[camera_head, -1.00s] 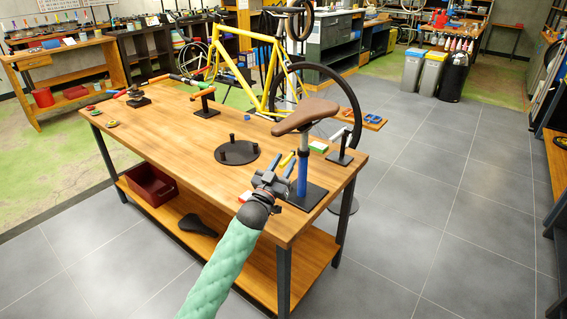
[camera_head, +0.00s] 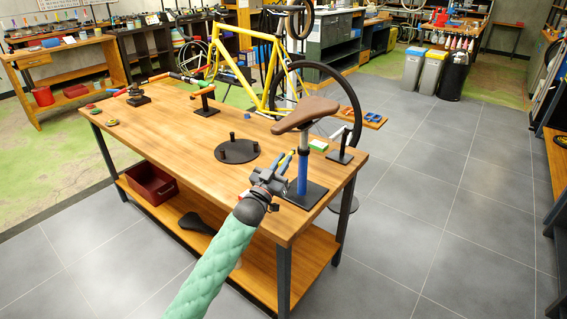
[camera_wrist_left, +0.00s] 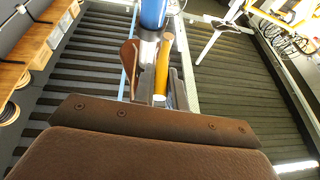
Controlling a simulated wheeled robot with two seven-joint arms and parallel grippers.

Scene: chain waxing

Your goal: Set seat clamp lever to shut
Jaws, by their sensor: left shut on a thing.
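The brown saddle (camera_head: 305,114) sits on a blue seat post (camera_head: 302,172) held upright by a dark base plate (camera_head: 310,194) at the table's front right corner. My left gripper (camera_head: 281,166) is just left of the post, below the saddle. In the left wrist view, a yellow bar (camera_wrist_left: 162,70), which looks like the seat clamp lever, lies between grey finger parts, near the blue tube (camera_wrist_left: 153,14). The gripper is shut on it. In the head view the lever is hidden by the fingers. My right gripper is not in view.
The wooden table (camera_head: 170,125) carries a round black plate with pegs (camera_head: 236,152), a black stand (camera_head: 340,157) and a green-and-white block (camera_head: 319,145). A yellow bicycle (camera_head: 262,70) stands behind. A brown riveted surface (camera_wrist_left: 140,150) fills the lower wrist view.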

